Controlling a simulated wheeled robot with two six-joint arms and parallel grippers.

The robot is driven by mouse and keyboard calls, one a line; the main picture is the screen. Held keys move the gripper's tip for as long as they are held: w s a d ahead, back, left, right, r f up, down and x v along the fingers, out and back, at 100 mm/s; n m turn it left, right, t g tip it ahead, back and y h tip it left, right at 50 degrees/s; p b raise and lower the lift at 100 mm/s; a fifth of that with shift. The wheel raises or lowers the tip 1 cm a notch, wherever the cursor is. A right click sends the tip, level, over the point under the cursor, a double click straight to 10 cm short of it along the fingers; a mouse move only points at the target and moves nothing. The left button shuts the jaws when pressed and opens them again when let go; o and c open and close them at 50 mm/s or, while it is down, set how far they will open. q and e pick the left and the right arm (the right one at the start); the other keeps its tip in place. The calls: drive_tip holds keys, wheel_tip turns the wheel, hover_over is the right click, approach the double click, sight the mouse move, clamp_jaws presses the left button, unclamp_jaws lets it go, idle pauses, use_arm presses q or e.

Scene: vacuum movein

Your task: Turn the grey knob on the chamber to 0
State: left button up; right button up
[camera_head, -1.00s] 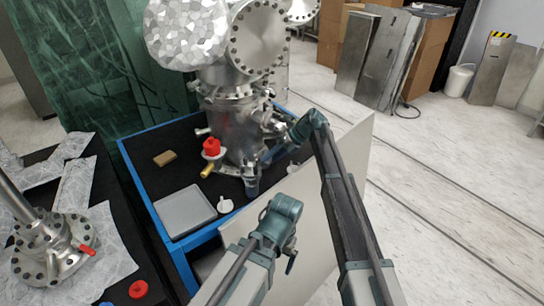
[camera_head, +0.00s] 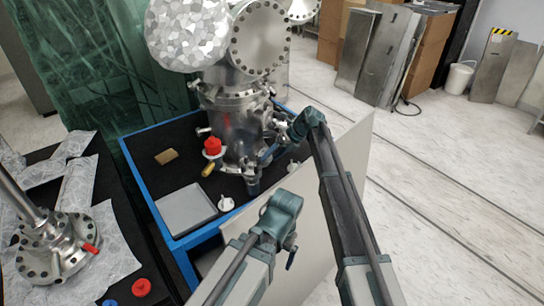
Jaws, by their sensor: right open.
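The metal vacuum chamber (camera_head: 236,135) stands upright on the dark top of a blue-framed table (camera_head: 150,196). My right arm reaches in from the lower right. My right gripper (camera_head: 254,184) is open at the chamber's lower front right, close to its base flange. I cannot make out the grey knob; it may be hidden behind the right wrist. I cannot tell whether the gripper touches the chamber.
A grey flat box (camera_head: 186,211), a small white part (camera_head: 226,204) and a brown block (camera_head: 166,156) lie on the table. A pale panel (camera_head: 345,165) stands behind my right arm. A flanged metal part (camera_head: 58,250) stands on the left bench.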

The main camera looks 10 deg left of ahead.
drive_tip(key=p+v, duration=1)
drive_tip(key=v, duration=0.3)
drive_tip(key=shift+d+r, duration=0.2)
drive_tip(key=a+f+m+y+b, duration=0.1)
drive_tip(key=a+f+b, duration=0.1)
drive_tip(key=f+b, duration=0.1)
drive_tip(key=a+f+m+y+b, duration=0.1)
drive_tip(key=a+f+b, duration=0.1)
drive_tip(key=f+b, duration=0.2)
drive_tip(key=a+f+m+g+b, duration=0.1)
drive_tip(key=a+f+b, duration=0.2)
drive_tip(key=b, duration=0.4)
drive_tip(key=shift+a+f+y, duration=0.1)
drive_tip(key=shift+f+y, duration=0.3)
drive_tip(key=shift+a+f+b, duration=0.25)
drive_tip(key=shift+a+b, duration=0.1)
drive_tip(key=shift+a, duration=0.1)
